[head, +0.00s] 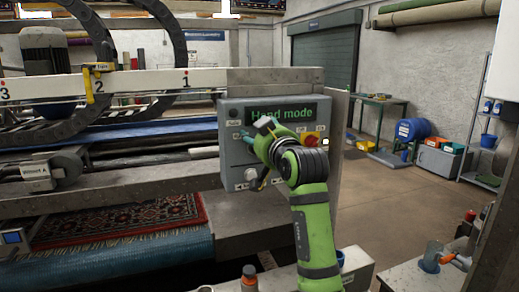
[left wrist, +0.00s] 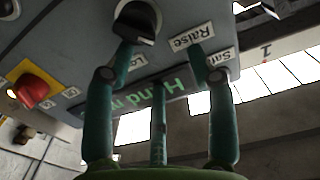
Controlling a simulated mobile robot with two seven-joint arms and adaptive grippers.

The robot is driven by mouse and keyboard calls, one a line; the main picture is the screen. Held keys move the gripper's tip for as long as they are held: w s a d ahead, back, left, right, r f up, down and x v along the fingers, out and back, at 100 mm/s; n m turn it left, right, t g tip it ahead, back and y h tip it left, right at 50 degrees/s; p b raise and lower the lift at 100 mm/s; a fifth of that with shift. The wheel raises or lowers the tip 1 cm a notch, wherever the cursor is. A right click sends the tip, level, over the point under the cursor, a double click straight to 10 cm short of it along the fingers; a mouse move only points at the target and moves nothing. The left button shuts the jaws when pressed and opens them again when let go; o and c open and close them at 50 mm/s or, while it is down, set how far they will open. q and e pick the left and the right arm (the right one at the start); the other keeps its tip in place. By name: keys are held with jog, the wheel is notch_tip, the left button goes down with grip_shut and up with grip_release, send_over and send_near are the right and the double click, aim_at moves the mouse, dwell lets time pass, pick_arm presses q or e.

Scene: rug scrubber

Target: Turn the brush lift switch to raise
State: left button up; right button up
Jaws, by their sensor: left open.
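The grey control panel (head: 232,180) carries a green "Hand mode" display. The brush lift switch (left wrist: 138,20) is a black knob at the top of the left wrist view, with a "Raise" label (left wrist: 187,40) to its right and a partly covered "Lo..." label below. I cannot tell which label the knob points to. My left gripper (head: 247,152) is at the panel's face; in the left wrist view its teal fingers (left wrist: 162,55) are spread with nothing between them. One fingertip overlaps the knob's lower edge; contact is unclear. The gripper hides part of the panel in the head view. My right gripper is out of view.
A red knob on a yellow plate (left wrist: 35,88) sits on the same panel, also visible in the head view (head: 309,139). A steel beam (head: 150,80) and a patterned rug (head: 130,218) lie left of the panel. Open floor (head: 385,215) is to the right.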

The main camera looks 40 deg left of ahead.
aim_at(254, 108)
pick_arm(q)
jog(key=r, duration=0.5)
jog(key=shift+s, duration=0.3)
jog(key=shift+w+r, duration=0.1)
jog(key=shift+r, duration=0.3)
jog(key=shift+f, duration=0.1)
